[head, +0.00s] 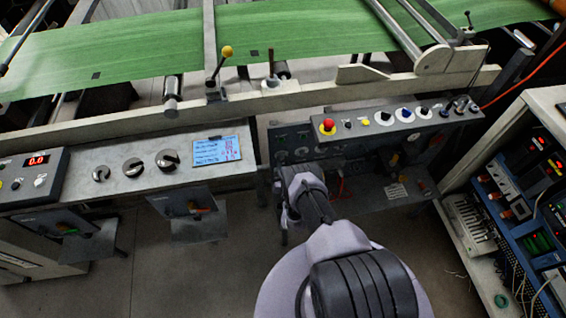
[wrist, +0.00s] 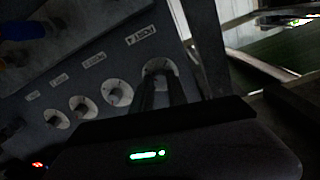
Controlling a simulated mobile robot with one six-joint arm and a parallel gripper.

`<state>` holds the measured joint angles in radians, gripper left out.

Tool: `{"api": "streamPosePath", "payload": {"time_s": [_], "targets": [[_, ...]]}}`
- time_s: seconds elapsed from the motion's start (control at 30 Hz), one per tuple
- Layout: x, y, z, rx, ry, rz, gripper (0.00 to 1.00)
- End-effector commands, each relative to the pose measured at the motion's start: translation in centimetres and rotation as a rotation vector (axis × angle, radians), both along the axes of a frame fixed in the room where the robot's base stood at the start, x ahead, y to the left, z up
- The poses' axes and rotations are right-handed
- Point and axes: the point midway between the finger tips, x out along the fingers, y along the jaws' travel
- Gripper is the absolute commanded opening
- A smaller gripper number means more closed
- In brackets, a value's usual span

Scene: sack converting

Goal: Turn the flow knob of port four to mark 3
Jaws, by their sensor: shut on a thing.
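In the wrist view a dark panel (wrist: 85,70) carries a slanting row of round pale dials with knobs, each with a label. The nearest label reads like PORT 4 (wrist: 140,36). Below it, the port four dial (wrist: 157,65) shows its pale rim around the fingertips. My gripper (wrist: 160,82) is shut on the knob there. The fingers hide the knob, its pointer and most of the scale, so the mark it points to cannot be read. The port three dial (wrist: 117,92) beside it is uncovered. In the head view my arm hides most of the gripper.
More dials, port two (wrist: 83,107) among them, continue down the row. A lit screen (head: 216,151) is to the left. Green web (head: 300,32) runs behind; an electrical cabinet (head: 520,190) stands right.

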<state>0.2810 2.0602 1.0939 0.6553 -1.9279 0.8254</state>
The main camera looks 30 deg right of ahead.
Motion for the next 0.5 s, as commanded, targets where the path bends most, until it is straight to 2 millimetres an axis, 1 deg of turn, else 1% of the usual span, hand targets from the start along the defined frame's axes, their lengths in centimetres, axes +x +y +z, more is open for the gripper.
{"api": "streamPosePath", "payload": {"time_s": [0.03,0.47,0.5], "targets": [[0.22,-0.06,0.28,0.002,-0.007,0.001,0.00],[0.22,-0.05,0.27,0.009,-0.009,0.001,0.00],[0.22,-0.05,0.26,0.009,-0.008,0.001,0.25]]}}
